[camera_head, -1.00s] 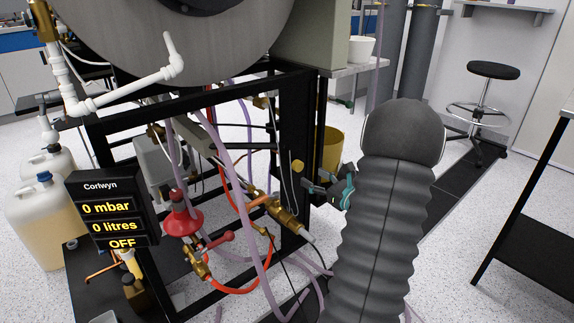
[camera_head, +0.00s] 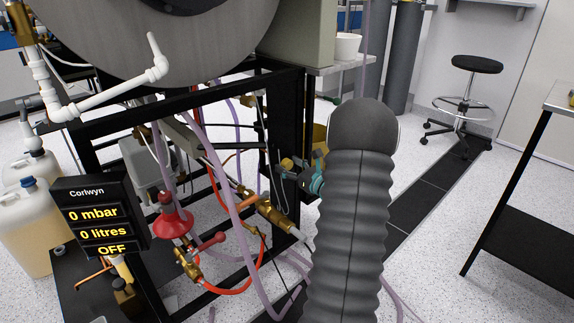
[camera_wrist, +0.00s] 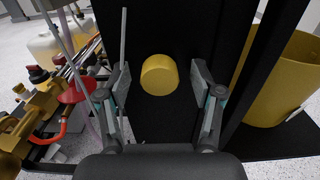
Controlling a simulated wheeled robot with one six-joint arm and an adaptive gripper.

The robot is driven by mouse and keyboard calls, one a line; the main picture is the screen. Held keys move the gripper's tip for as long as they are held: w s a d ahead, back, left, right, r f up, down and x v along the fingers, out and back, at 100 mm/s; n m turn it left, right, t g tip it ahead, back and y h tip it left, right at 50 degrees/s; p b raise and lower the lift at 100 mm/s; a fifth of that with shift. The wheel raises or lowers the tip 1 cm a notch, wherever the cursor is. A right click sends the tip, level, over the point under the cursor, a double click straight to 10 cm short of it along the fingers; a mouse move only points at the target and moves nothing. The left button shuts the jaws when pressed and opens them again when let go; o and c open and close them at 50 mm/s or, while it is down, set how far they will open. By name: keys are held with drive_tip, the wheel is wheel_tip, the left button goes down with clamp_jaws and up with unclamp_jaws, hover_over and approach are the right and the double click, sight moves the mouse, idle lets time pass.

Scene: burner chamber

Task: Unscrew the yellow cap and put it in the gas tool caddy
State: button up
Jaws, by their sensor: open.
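The yellow cap (camera_wrist: 159,75) shows round and whole in the wrist view, between the two fingers and a little beyond them. It also shows in the head view (camera_head: 287,163) at the black frame's right side, partly hidden by my gripper (camera_head: 301,174). My gripper is open, one finger on each side of the cap with gaps between.
The black frame (camera_head: 289,130) holds brass valves (camera_head: 275,213), hoses and a red funnel-shaped part (camera_head: 173,222) left of my gripper. A thin grey rod (camera_wrist: 123,60) stands close to the left finger. Open floor lies right of my arm.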

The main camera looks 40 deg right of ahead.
idle(0.3)
drive_tip(key=shift+r+m+p, duration=0.35)
drive_tip(key=shift+m+p, duration=0.45)
drive_tip(key=shift+p, duration=0.45)
drive_tip(key=shift+m+p, duration=0.6)
drive_tip(key=shift+p, duration=0.1)
drive_tip(key=m+p, duration=0.3)
drive_tip(key=m, duration=0.1)
drive_tip(key=shift+f, duration=0.1)
drive_tip(key=shift+f+m, duration=0.25)
drive_tip(key=shift+m, duration=0.25)
drive_tip(key=m, duration=0.4)
